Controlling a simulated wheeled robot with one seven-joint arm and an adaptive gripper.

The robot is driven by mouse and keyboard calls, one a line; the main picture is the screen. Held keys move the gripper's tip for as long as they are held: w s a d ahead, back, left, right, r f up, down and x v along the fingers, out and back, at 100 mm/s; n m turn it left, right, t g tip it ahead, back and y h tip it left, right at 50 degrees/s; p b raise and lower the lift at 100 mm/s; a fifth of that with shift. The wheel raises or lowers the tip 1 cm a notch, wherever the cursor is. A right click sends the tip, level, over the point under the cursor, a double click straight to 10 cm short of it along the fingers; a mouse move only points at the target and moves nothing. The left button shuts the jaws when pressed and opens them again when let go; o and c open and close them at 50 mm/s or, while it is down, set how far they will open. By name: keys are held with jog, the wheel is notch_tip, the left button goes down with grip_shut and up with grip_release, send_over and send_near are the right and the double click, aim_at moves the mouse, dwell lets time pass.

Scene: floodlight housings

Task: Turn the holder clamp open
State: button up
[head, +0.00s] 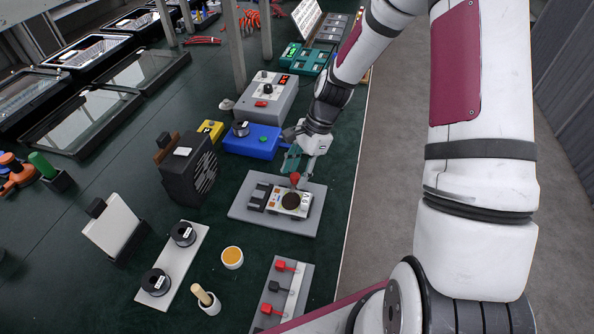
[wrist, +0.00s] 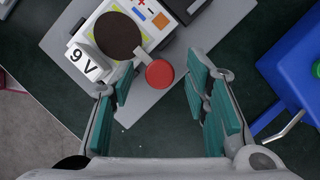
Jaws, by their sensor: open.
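The holder (head: 306,204) is a white block with a dark round disc (head: 291,200) over it, on a grey plate (head: 285,225). Its clamp has a red knob (head: 295,178), which also shows in the wrist view (wrist: 160,73) at the edge of the dark disc (wrist: 118,36). A "9 V" label (wrist: 84,61) and orange and blue marks show beside the disc. My gripper (wrist: 163,95) is open, with teal finger pads on either side of the red knob in the picture. I cannot tell whether either pad touches it. My gripper (head: 297,160) is just above the knob in the head view.
A blue box (head: 252,141) stands close to my gripper; it shows at right in the wrist view (wrist: 298,70). A grey box with knobs (head: 267,97) is farther back. A plate with red and black leads (head: 283,292) lies nearer, beside a small orange-topped cup (head: 232,257).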

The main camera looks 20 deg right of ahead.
grip_shut()
jog(key=shift+n, duration=0.3)
jog(key=n, duration=0.2)
jog(key=n+g+b, duration=0.1)
jog(key=shift+w+n+g+h, duration=0.15)
jog(key=shift+n+g+h, duration=0.15)
jog(key=shift+n, duration=0.1)
jog(key=n, duration=0.2)
jog(key=n+g+h, duration=0.1)
jog(key=n, duration=0.1)
jog(key=shift+w+a+n+b, duration=0.1)
jog(key=shift+a+n+b, duration=0.05)
jog(key=shift+n+b, duration=0.2)
jog(key=n+h, duration=0.1)
jog(key=n, duration=0.1)
jog(key=n+g, duration=0.1)
jog(key=n, duration=0.1)
jog(key=shift+a+h+b, duration=0.1)
jog(key=shift+h+b, duration=0.25)
jog(key=shift+h, duration=0.05)
jog(key=n, duration=0.2)
jog(key=n+h, duration=0.1)
jog(key=n, duration=0.1)
jog(key=shift+n+h, duration=0.25)
jog(key=shift+h, duration=0.05)
jog(key=shift+n, duration=0.3)
